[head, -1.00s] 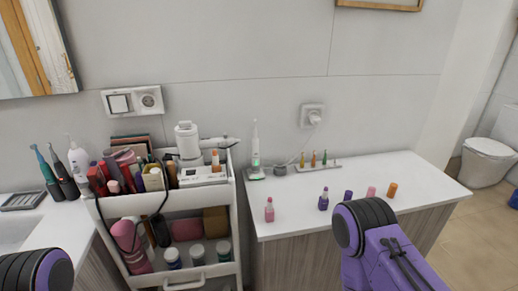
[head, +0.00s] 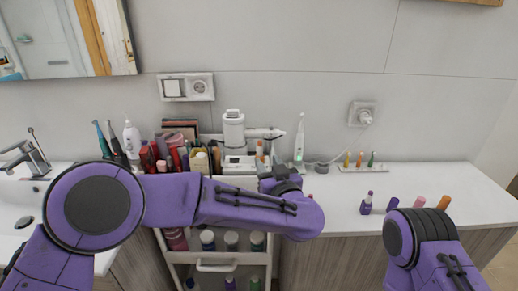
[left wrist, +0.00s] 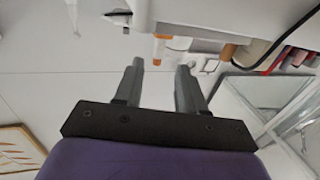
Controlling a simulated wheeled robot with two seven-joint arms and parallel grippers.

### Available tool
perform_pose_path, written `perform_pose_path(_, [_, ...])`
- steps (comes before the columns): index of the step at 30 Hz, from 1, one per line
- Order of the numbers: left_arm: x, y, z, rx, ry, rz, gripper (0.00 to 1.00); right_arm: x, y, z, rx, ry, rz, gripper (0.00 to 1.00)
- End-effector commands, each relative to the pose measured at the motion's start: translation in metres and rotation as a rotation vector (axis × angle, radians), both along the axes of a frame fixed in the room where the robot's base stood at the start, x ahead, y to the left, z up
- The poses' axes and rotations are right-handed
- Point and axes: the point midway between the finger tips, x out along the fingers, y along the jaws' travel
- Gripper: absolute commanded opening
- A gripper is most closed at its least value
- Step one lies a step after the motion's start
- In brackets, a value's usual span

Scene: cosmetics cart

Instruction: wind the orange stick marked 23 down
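In the left wrist view an orange stick (left wrist: 160,49), with a white part and an orange end, stands just beyond my left gripper (left wrist: 161,66). The two fingers are apart, with nothing between them. The picture there looks upside down. In the head view a small orange stick (head: 260,149) stands on the cart top beside a white device (head: 234,130), and my left gripper (head: 281,178) is close in front of it. No number is legible. My right arm shows at lower right, but its gripper is out of view.
Bottles and boxes (head: 178,150) crowd the cart top at left. A white toothbrush (head: 299,140) stands right of the device. On the counter are small colored sticks, including a purple one (head: 366,203) and another orange one (head: 444,202).

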Motion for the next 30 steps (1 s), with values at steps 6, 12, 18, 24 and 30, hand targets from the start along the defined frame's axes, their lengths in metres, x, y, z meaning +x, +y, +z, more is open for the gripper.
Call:
perform_pose_path(6, [0.049,0.015,0.002,-0.004,0.002,0.003,0.4,0.0,0.0,0.018,0.0,0.0,0.0,0.43])
perform_pose_path(12, [0.076,0.023,0.0,-0.001,0.001,0.0,0.4,0.0,0.0,0.025,0.0,0.0,0.0,0.43])
perform_pose_path(18, [0.082,0.024,-0.001,0.001,0.0,-0.002,0.4,0.0,0.0,0.024,0.0,0.0,0.0,0.43])
perform_pose_path(24, [0.081,0.024,-0.001,0.001,0.0,-0.002,0.14,0.0,0.0,0.024,0.0,0.0,0.0,0.43])
perform_pose_path(30, [0.081,0.024,-0.001,0.001,0.0,-0.004,0.0,0.0,0.0,0.024,0.0,0.0,0.0,0.43])
